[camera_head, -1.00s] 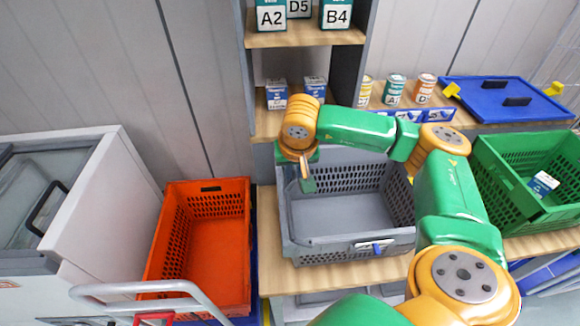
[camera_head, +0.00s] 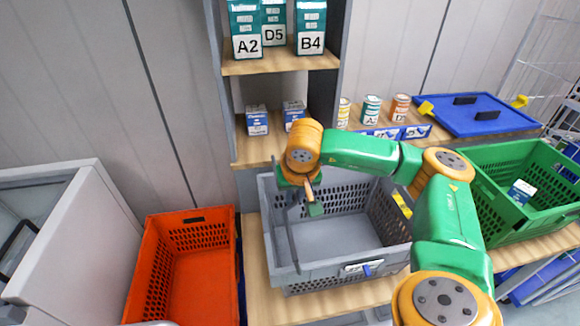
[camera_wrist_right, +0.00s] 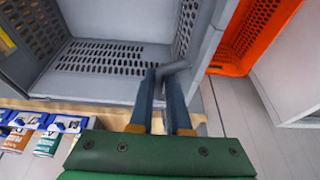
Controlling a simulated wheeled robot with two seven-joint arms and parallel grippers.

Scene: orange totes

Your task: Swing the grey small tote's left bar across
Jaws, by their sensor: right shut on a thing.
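The grey small tote (camera_head: 345,272) stands on the wooden shelf in the middle of the head view. It looks empty inside. Its left bar (camera_head: 293,245) is a thin dark grey rod that stands out inward from the left rim, over the tote's opening. My right gripper (camera_head: 293,194) is at the bar, above the left part of the tote; my arm hides part of it. In the right wrist view, the two dark fingers (camera_wrist_right: 165,82) are closed around the grey bar (camera_wrist_right: 175,67). My left gripper is not in view.
An orange tote (camera_head: 190,290) stands left of the shelf. A green tote (camera_head: 500,225) holding a small box is at the right. A shelf post and boxes (camera_head: 257,120) stand close behind my gripper.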

